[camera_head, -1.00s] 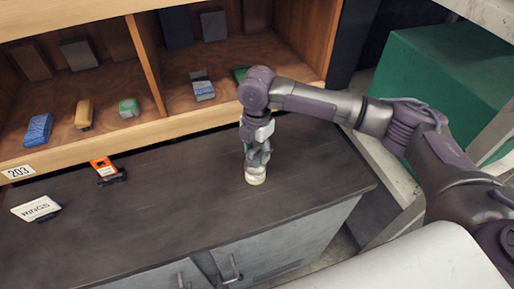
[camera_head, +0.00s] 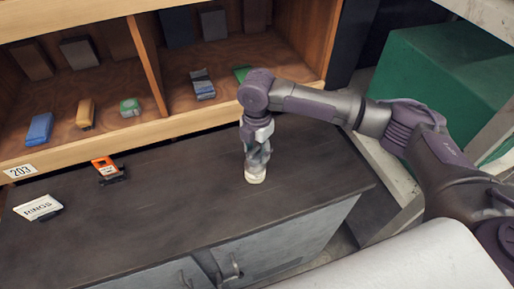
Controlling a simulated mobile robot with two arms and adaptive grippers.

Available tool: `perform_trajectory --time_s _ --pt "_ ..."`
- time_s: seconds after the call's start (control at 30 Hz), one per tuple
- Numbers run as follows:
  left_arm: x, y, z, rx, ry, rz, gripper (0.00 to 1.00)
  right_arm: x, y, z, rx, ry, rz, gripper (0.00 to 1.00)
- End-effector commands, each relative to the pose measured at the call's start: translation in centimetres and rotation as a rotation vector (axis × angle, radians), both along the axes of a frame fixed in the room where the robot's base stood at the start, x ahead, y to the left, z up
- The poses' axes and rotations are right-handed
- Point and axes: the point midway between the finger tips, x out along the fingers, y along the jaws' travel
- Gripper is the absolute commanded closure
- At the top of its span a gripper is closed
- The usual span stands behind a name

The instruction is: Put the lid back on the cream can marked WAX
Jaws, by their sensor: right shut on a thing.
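A small cream can (camera_head: 255,178) stands on the dark counter, right of the middle. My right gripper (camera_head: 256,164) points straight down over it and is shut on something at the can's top. The fingers hide the upper part of the can. I cannot make out the lid as a separate piece, nor any WAX marking. My left gripper is not in view.
The dark counter (camera_head: 150,222) is mostly clear. A white RINGS sign (camera_head: 38,208) and an orange item (camera_head: 107,169) stand at its left. Behind is a wooden shelf (camera_head: 155,62) with several small boxes. A green box (camera_head: 440,85) is at the right.

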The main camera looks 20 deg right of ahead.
Motion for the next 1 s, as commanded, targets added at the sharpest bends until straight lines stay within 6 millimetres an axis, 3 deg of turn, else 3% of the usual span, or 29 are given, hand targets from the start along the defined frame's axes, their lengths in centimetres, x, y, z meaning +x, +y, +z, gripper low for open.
perform_trajectory --time_s 1.0 --pt "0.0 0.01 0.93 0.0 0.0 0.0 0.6 -0.02 -0.02 -0.09 -0.001 0.001 -0.001 0.69"
